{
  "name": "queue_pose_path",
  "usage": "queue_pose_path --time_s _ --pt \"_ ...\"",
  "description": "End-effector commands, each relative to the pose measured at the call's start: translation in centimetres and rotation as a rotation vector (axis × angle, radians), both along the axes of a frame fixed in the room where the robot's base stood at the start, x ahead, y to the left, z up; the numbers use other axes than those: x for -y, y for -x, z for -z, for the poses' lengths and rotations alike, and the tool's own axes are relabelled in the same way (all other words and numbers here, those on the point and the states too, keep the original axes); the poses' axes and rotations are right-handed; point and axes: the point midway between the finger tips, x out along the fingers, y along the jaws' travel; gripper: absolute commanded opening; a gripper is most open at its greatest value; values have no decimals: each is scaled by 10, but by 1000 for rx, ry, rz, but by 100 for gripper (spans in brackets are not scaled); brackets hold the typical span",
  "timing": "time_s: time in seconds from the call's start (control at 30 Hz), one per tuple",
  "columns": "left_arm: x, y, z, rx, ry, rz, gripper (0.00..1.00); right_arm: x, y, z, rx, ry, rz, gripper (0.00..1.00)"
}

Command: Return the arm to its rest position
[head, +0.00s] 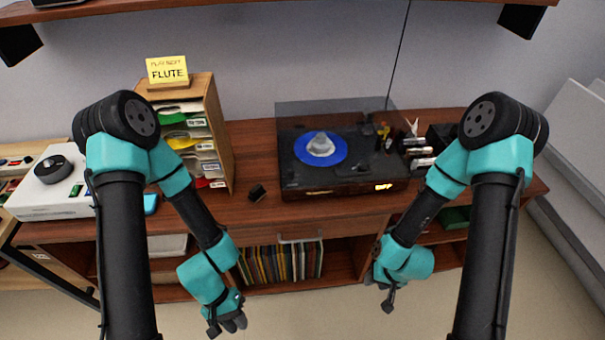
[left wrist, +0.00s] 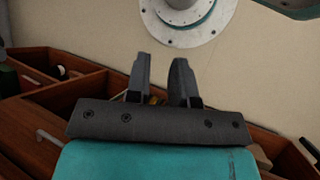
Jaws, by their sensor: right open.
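My left arm comes in from the left in the head view, and its gripper (head: 228,322) hangs low in front of the cabinet, pointing down. In the left wrist view its two dark fingers (left wrist: 160,78) stand apart with nothing held between them. My right gripper (head: 385,292) hangs low in front of the cabinet's right part, open, with no object visible in it. Both grippers are below the cabinet top and apart from the things on it.
A turntable (head: 290,180) with a blue-labelled disc (head: 334,157) stands on the wooden cabinet (head: 258,213). A sorter (head: 219,135) with a yellow FLUTE card (head: 167,69) and a white device (head: 45,200) stand left. Records (head: 280,264) fill a shelf below. Floor between my grippers is clear.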

Motion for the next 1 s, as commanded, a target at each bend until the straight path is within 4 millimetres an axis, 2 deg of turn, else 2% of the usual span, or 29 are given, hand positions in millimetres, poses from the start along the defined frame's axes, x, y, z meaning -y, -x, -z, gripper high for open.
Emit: queue_pose_path --time_s 0.1,0.2,0.3,0.43,0.6,1.0 --pt "-24 -30 20 129 -88 -6 22 0 0 0 0 0 0 43" --pt "-39 -61 33 251 -137 -31 22 0 0 0 0 0 0 43" --pt "-47 -91 41 367 -156 -69 22 0 0 0 0 0 0 43" --pt "-51 -118 43 468 -153 -110 22 0 0 0 0 0 0 43" --pt "-51 -129 43 506 -145 -128 22 0 0 0 0 0 0 43" --pt "-51 -128 43 505 -146 -127 22 0 0 0 0 0 0 43"
